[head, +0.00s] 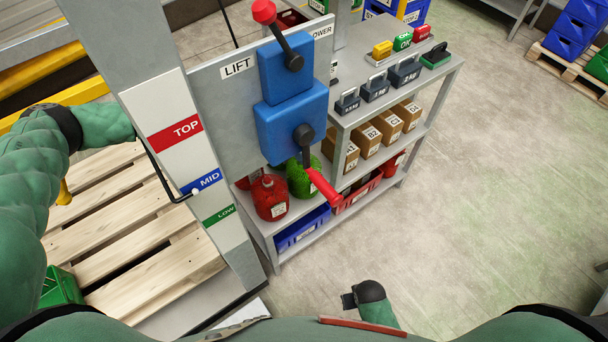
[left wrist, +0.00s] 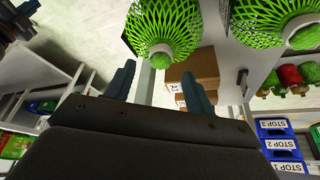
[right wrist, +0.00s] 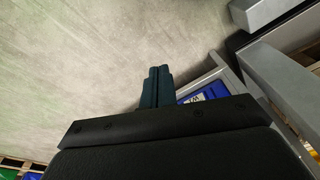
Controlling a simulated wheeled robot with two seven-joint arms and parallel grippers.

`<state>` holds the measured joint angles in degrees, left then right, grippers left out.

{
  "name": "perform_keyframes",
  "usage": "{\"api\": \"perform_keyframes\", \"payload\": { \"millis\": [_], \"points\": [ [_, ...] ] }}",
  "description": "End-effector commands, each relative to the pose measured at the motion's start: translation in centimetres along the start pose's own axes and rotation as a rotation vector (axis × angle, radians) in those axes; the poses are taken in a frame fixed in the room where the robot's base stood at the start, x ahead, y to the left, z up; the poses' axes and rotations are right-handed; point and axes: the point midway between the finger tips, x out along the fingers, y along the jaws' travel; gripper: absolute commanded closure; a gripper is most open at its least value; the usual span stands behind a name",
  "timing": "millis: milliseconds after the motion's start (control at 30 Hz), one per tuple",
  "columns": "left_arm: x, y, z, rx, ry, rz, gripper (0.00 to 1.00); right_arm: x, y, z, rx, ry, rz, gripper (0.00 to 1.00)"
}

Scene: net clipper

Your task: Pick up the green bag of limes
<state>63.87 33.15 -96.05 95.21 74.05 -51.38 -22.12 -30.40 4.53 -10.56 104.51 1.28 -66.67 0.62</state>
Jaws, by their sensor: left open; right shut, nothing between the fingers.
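A green net bag of limes (head: 303,177) sits on the shelf in the head view, partly hidden by the blue lever box and its red handle. In the left wrist view, a green net bag (left wrist: 163,25) is just beyond the fingertips, and a second green net shape (left wrist: 272,20) is right of it. My left gripper (left wrist: 158,75) is open, with nothing seen between its fingers; the column and panel hide it in the head view. My right gripper (head: 349,299) is low over the floor, and its fingers are together and empty in the right wrist view (right wrist: 157,84).
Red net bags (head: 270,198) stand beside the green one. A grey column (head: 150,100) with TOP, MID and LOW labels and a LIFT panel (head: 222,110) block the front. A blue bin (head: 302,228) is on the lower shelf.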

Motion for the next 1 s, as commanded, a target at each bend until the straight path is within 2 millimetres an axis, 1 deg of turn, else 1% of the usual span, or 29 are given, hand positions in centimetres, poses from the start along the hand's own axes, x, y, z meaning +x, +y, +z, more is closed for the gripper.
{"api": "perform_keyframes", "payload": {
  "millis": [200,333,500,700,767,900,1000],
  "points": [
    [1.4,0.1,-0.2,0.001,-0.001,0.001,0.46,3.1,0.6,1.8,0.0,-0.006,0.007,1.0],
    [2.9,0.0,-0.2,-0.001,0.0,0.001,0.46,4.6,0.9,2.2,-0.002,-0.001,0.011,1.0],
    [3.7,0.0,-0.1,-0.001,-0.001,0.0,0.46,5.5,1.1,2.5,-0.002,0.002,0.013,1.0],
    [3.8,0.0,-0.1,-0.001,0.0,0.0,0.46,5.5,1.1,2.5,-0.002,0.003,0.013,1.0],
    [3.8,0.0,-0.1,-0.001,0.0,0.0,0.56,5.5,1.1,2.5,-0.002,0.003,0.013,1.0],
    [3.8,0.0,-0.1,-0.001,0.0,0.0,0.83,5.5,1.1,2.5,-0.002,0.003,0.013,1.0],
    [3.8,0.0,-0.1,-0.001,-0.001,0.0,1.0,5.5,1.1,2.5,-0.002,0.002,0.013,1.0]
  ]
}}
